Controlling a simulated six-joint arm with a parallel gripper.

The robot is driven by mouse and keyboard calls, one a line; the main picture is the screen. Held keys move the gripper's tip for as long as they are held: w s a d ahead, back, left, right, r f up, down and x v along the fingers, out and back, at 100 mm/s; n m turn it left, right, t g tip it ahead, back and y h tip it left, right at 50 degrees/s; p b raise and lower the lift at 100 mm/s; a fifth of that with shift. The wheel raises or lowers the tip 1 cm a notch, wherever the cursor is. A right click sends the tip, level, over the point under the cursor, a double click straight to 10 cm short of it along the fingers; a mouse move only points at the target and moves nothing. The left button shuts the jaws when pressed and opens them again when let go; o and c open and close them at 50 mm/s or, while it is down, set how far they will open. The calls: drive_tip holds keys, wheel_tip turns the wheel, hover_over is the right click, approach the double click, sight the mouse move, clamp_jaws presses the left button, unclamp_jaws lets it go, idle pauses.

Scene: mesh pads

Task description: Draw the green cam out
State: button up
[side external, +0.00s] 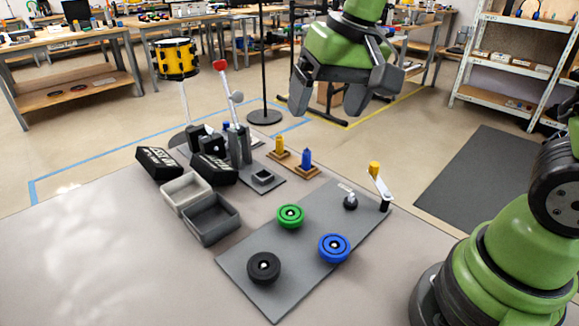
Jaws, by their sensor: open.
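The green cam (290,215) is a round green disc with a dark ring and a light centre. It sits on the grey board (310,258) on the table, towards the board's left side. My gripper (328,108) is open and empty at the top of the view. It hangs well above the table, its two dark fingers pointing down and apart. It touches none of the parts on the board.
A blue disc (334,247) and a black disc (263,267) sit near the green cam. A crank with a yellow knob (374,168) stands at the board's far end. The table's left front is clear.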

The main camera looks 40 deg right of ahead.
sight(289, 212)
drive_tip(key=w+f+g, duration=0.1)
drive_tip(key=w+f, duration=0.1)
drive_tip(key=f, duration=0.6)
drive_tip(key=w+f+g, duration=0.1)
drive_tip(key=w+f, duration=0.1)
drive_tip(key=f, duration=0.5)
drive_tip(key=w+a+f+g+h, duration=0.1)
drive_tip(key=w+f, duration=0.1)
drive_tip(key=f, duration=0.6)
drive_tip(key=shift+w+f, duration=0.2)
drive_tip(key=shift+f, duration=0.15)
drive_tip(key=c, duration=1)
drive_tip(key=shift+r, duration=1.75)
drive_tip(key=shift+r, duration=1.5)
